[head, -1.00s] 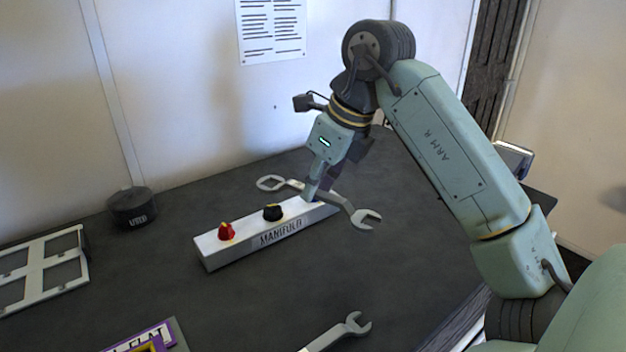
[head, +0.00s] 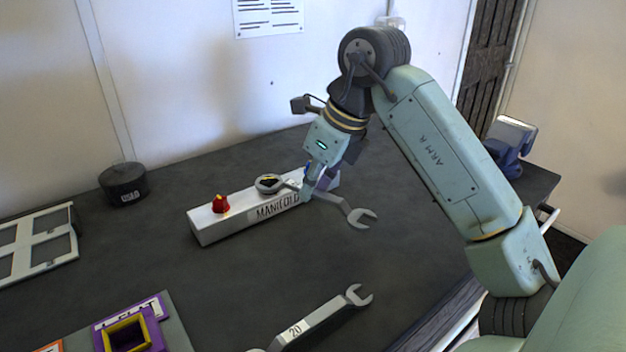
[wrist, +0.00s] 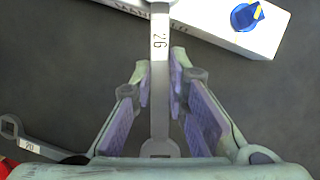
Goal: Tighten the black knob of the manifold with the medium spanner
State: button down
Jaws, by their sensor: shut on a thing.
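The white manifold (head: 230,223) lies on the dark table in the head view, with a red knob (head: 220,204) at its left. My gripper (head: 312,188) is shut on a grey spanner marked 26 (wrist: 160,65), near the manifold's right end. The spanner's ring end (head: 258,186) encircles the black knob (head: 269,182) as seen from the head; how deep it sits I cannot tell. Its open-jaw end (head: 361,217) sticks out to the front right. In the wrist view a blue knob (wrist: 244,17) shows on the manifold; the black knob is out of that view.
A second spanner marked 20 (head: 318,321) lies on the table in front. A black round tin (head: 123,184) stands at the back left. A light frame (head: 35,243) and a purple-framed piece (head: 155,333) are at the left. The table between manifold and front spanner is clear.

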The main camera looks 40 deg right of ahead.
jog(key=shift+s+a+f+m+h+b, duration=0.15)
jog(key=shift+a+m+h+b, duration=0.3)
jog(key=shift+a+m, duration=0.6)
jog(key=shift+a+m+h, duration=0.45)
jog(key=shift+a+m, duration=0.45)
jog(key=shift+m, duration=0.35)
jog(key=a+m+b, duration=0.2)
jog(key=shift+w+h+b, duration=0.25)
jog(key=shift+h+b, duration=0.05)
jog(key=shift+h, duration=0.1)
jog(key=shift+w+a+m+g+h+b, duration=0.2)
jog(key=shift+w+a+m+h+b, duration=0.2)
jog(key=shift+a+m+b, duration=0.55)
jog(key=shift+w+a+m+g+h+b, duration=0.25)
jog(key=shift+w+a+m, duration=0.3)
jog(key=shift+m, duration=0.8)
jog(key=shift+s, duration=0.15)
jog(key=shift+s+d+n+t+y, duration=0.3)
jog(key=shift+d+n, duration=0.3)
jog(key=shift+n, duration=0.3)
notch_tip(320, 180, up, 6)
jog(key=p, duration=0.4)
